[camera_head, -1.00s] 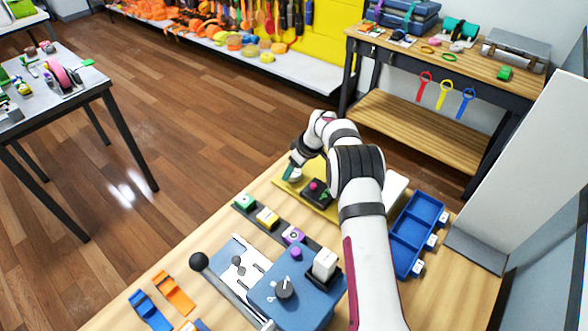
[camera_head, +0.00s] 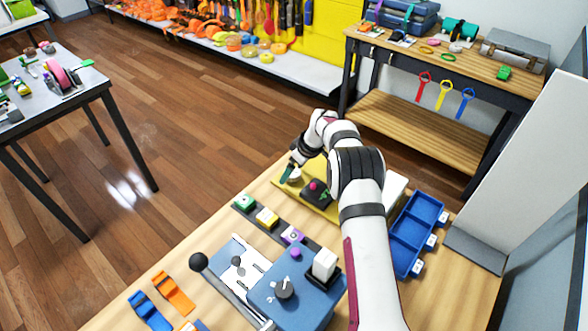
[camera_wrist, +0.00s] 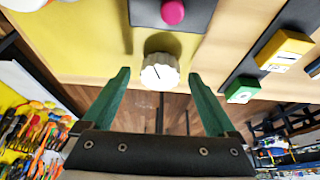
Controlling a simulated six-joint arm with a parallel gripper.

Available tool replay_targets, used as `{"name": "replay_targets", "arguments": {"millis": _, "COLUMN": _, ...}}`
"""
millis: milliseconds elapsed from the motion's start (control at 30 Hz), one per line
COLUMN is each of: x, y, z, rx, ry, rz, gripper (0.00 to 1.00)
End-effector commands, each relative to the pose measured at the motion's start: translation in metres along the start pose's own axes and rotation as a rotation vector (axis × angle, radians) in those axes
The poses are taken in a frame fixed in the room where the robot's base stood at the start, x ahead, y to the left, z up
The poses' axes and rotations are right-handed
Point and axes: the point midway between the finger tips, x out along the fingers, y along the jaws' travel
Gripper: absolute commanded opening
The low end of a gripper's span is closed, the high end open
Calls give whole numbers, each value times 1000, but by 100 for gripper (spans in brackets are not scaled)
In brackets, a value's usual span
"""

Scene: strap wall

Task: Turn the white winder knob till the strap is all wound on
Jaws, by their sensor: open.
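The white winder knob (camera_wrist: 160,72) is round and ribbed, with a dark line on its face, and stands out from a yellow panel (camera_wrist: 90,40) in the wrist view. It shows small and pale beside my gripper (camera_head: 286,174) in the head view. My gripper's two green fingers (camera_wrist: 158,76) are open, one on each side of the knob, with a gap to it on both sides. In the wrist view the knob lies between the fingertips. I cannot make out the strap in either view.
A dark block with a pink button (camera_head: 315,185) sits close to the knob.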

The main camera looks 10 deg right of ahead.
Motion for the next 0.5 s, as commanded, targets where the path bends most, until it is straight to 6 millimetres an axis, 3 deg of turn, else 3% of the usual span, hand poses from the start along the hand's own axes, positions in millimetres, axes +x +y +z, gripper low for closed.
{"name": "replay_targets", "arguments": {"millis": 133, "x": -2, "y": 0, "z": 0, "rx": 0, "ry": 0, "rz": 0, "gripper": 92}}
{"name": "replay_targets", "arguments": {"millis": 233, "x": -15, "y": 1, "z": -1, "rx": 0, "ry": 1, "rz": 1, "gripper": 92}}
{"name": "replay_targets", "arguments": {"millis": 500, "x": -97, "y": 1, "z": -1, "rx": 0, "ry": 3, "rz": 4, "gripper": 92}}
